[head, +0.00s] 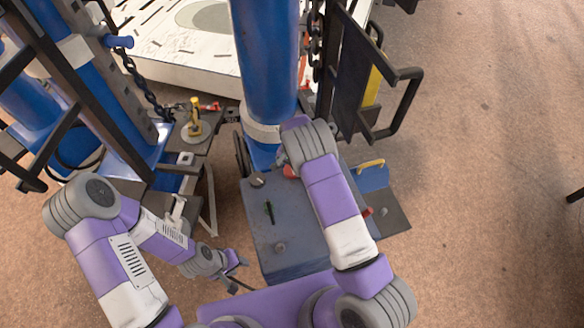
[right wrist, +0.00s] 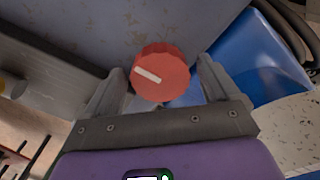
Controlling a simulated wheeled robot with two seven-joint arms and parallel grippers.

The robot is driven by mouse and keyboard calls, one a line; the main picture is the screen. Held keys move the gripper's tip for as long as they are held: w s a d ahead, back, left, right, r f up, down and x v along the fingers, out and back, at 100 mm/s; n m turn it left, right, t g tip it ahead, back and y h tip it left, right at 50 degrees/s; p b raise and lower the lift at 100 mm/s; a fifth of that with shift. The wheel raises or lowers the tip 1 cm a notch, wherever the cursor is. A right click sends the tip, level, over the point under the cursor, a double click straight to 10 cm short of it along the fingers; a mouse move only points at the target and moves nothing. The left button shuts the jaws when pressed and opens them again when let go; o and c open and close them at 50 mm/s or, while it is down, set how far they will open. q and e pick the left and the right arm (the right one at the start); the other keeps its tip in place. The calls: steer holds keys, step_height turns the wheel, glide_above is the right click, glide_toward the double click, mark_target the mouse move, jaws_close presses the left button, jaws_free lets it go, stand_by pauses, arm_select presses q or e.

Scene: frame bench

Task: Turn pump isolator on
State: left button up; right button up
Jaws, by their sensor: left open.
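A round red knob (right wrist: 162,76) with a white bar mark sits on a grey-blue panel in the right wrist view. I take it for the pump isolator. Its mark slants from upper left to lower right. My right gripper (right wrist: 160,66) is open, with one finger on each side of the knob and a visible gap on both sides. In the head view, a bit of red (head: 290,171) shows beside my right wrist, which hides most of that spot. My left gripper (head: 236,263) is open and empty, left of the grey-blue box.
The grey-blue box (head: 285,235) has a dark green handle (head: 269,212) and small knobs on top. A yellow handle (head: 370,164) and another red part (head: 367,212) are at its right. A blue column (head: 265,60) and black frame stand behind.

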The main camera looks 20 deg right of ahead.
steer(key=shift+r+p, duration=0.9)
steer(key=shift+r, duration=2.9)
steer(key=shift+r, duration=0.1)
